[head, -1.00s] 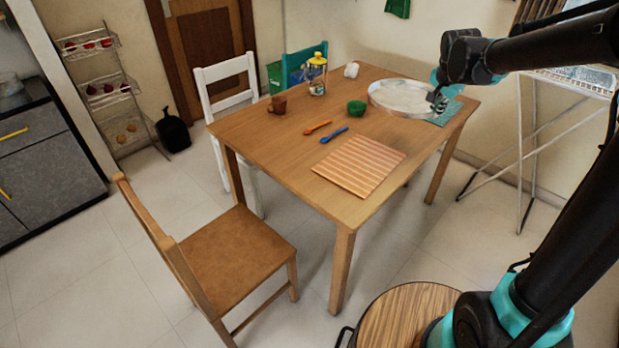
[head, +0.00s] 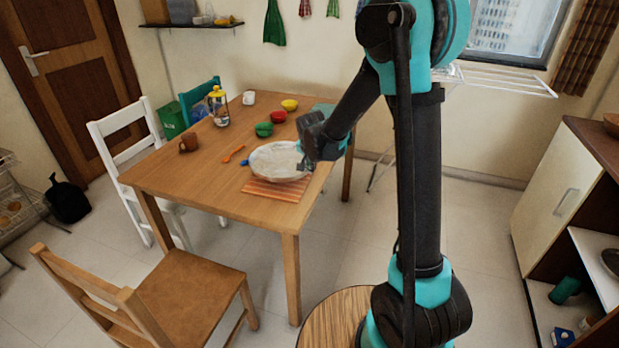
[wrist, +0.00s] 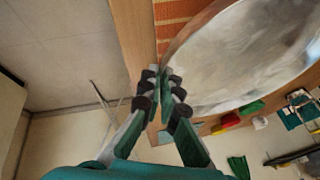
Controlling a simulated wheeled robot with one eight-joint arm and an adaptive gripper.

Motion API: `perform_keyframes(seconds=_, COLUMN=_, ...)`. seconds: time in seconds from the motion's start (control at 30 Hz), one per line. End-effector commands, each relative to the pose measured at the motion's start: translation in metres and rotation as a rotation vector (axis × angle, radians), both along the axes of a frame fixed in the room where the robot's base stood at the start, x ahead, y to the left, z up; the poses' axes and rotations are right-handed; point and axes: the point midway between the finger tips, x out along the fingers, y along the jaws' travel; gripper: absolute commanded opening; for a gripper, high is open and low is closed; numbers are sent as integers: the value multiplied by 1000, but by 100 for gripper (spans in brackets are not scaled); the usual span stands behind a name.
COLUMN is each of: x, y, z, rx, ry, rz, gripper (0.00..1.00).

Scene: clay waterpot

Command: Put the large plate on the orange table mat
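The large plate (head: 272,158) is round and whitish and is over the orange striped table mat (head: 270,190), covering its back part. The front strip of the mat shows. I cannot tell whether the plate touches the mat. My gripper (head: 303,164) is at the plate's right rim. In the wrist view my gripper (wrist: 161,80) has its fingertips close together on the rim of the plate (wrist: 240,60). A part of the orange mat (wrist: 177,32) shows beside the rim there.
Behind the plate stand a green bowl (head: 264,129), a red bowl (head: 279,117) and a yellow bowl (head: 290,104). A brown mug (head: 188,144), a jar (head: 218,108) and a white mug (head: 249,98) stand farther off. An orange spoon (head: 233,154) lies left of the plate.

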Motion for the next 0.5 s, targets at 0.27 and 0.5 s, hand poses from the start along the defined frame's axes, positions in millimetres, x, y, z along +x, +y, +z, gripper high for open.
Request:
perform_keyframes(seconds=0.27, x=1, y=0, z=-29, rx=1, ry=-1, rz=0, gripper=0)
perform_keyframes(seconds=0.5, x=0, y=0, z=-42, rx=1, ry=-1, rz=0, gripper=0)
